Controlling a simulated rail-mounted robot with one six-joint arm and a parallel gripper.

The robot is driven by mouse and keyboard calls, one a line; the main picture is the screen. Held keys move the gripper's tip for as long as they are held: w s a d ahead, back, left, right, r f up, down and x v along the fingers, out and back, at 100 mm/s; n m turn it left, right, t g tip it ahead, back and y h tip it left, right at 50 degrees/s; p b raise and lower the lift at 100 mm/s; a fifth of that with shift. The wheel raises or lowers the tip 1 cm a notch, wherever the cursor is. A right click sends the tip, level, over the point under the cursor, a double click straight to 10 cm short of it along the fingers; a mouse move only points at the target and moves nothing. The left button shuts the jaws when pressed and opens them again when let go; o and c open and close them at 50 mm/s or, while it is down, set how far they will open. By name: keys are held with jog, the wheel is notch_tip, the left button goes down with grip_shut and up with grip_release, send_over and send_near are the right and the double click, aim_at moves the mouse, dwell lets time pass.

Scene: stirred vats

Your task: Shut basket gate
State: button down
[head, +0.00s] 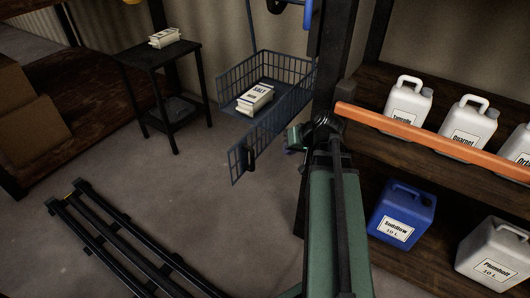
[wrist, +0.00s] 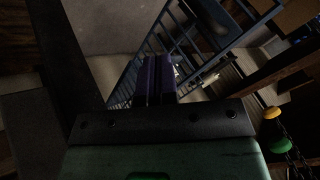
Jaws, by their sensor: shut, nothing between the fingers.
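The blue wire basket (head: 228,86) hangs in the middle of the head view, with white sacks labelled SALT (head: 255,98) on its floor. Its gate (head: 239,163) stands open, swung out toward the front left, with a dark handle piece (head: 250,157) on it. My gripper (head: 293,137) is at the right part of the gate, partly hidden by my arm; contact cannot be told. In the wrist view my gripper's fingers (wrist: 154,80) are shut and empty, with blue wire mesh (wrist: 188,48) close behind and beside them.
A shelf rack with an orange beam (head: 420,136) stands close on the right, bearing white jugs (head: 408,102) and a blue jug (head: 402,212). A small dark table (head: 160,52) with a sack is at the back left. Black rails (head: 110,235) lie front left. Floor left of the gate is clear.

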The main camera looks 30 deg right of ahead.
jog(key=w+a+f+b, duration=0.6)
jog(key=w+f+b, duration=0.1)
jog(key=f, duration=0.1)
jog(key=shift+b, duration=0.35)
jog(key=shift+w+a, duration=0.1)
jog(key=shift+w, duration=0.1)
